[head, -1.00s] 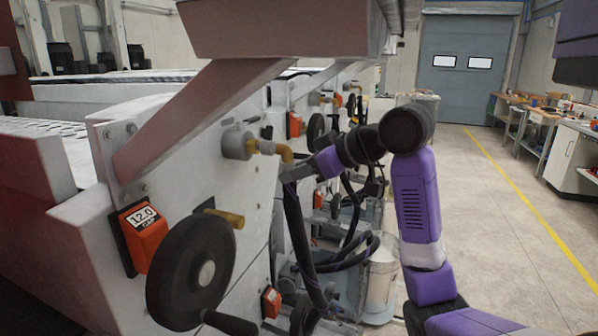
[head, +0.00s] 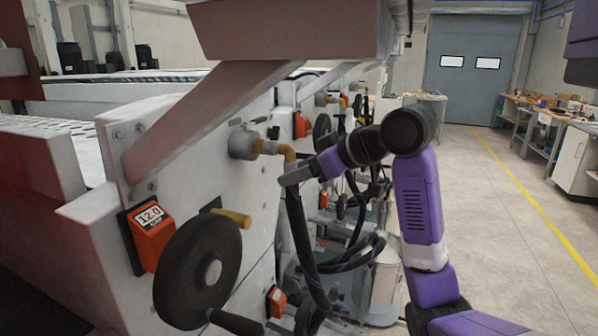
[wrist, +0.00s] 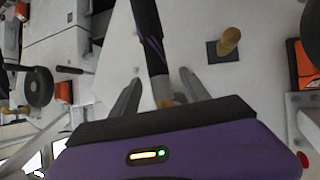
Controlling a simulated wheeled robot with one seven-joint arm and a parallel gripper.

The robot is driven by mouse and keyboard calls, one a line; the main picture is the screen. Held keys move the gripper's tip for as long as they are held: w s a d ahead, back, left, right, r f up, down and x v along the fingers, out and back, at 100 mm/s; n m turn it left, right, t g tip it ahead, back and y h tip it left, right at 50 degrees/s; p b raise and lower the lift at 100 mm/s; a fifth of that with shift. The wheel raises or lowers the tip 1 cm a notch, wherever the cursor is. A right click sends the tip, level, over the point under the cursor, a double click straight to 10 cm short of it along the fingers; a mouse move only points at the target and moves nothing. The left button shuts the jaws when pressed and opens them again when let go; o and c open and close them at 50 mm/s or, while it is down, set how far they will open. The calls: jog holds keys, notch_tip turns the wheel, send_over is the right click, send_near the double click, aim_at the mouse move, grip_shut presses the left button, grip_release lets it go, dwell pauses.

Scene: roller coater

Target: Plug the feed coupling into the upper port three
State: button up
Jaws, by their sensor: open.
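A brass elbow coupling (head: 279,149) with a black hose (head: 297,230) hanging from it sits on a grey round fitting (head: 243,145) on the machine's white side panel. My gripper (head: 287,178) is at the elbow's lower end, where the hose begins. In the wrist view my gripper (wrist: 160,80) is open, one finger on each side of the hose (wrist: 147,35) and the brass end (wrist: 163,92). Contact cannot be told. A brass stub (head: 232,217) sticks out lower on the panel; it also shows in the wrist view (wrist: 229,41). No port number is readable.
A black handwheel (head: 197,272) and an orange display (head: 150,235) reading 12.0 stand at the near end of the panel. A red sloping brace (head: 205,115) crosses above. Looped hoses (head: 350,255) hang behind my gripper.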

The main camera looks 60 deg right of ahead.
jog(key=v, duration=0.7)
jog(key=shift+s+r+b, duration=0.2)
jog(key=shift+s+b, duration=0.1)
jog(key=shift+s, duration=0.05)
dwell(0.7)
